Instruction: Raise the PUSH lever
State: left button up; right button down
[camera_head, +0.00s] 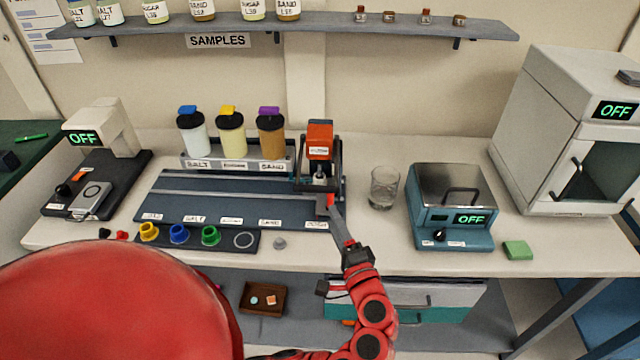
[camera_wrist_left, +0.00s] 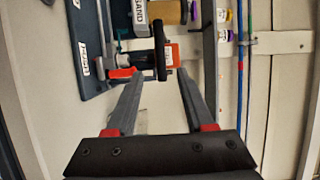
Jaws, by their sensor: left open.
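The push station stands at the right end of the blue rail board, with an orange block (camera_head: 320,140) in a dark frame. A small red-orange lever tip (camera_head: 330,200) shows at its front; I take it to be the PUSH lever. My left gripper (camera_head: 331,212) reaches up to it from the front. In the left wrist view the gripper (camera_wrist_left: 160,73) is open, its fingers wide apart. The lever tip (camera_wrist_left: 121,72) is by the left fingertip, and the orange block (camera_wrist_left: 172,52) is beyond the gap. Whether finger and lever touch cannot be told. The right gripper is out of view.
Bottles in a rack (camera_head: 236,166) stand left of the station. Coloured rings (camera_head: 179,234) lie in front of the board. A shelf (camera_head: 330,25) is above.

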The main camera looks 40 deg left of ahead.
aim_at(321, 192)
pick_arm(q)
jog(key=p+x, duration=0.3)
jog(key=x, duration=0.7)
jog(key=shift+r, duration=0.2)
jog(key=shift+w+a, duration=0.35)
jog(key=shift+a, duration=0.05)
jog(key=shift+f, duration=0.1)
grip_shut()
dwell(0.5)
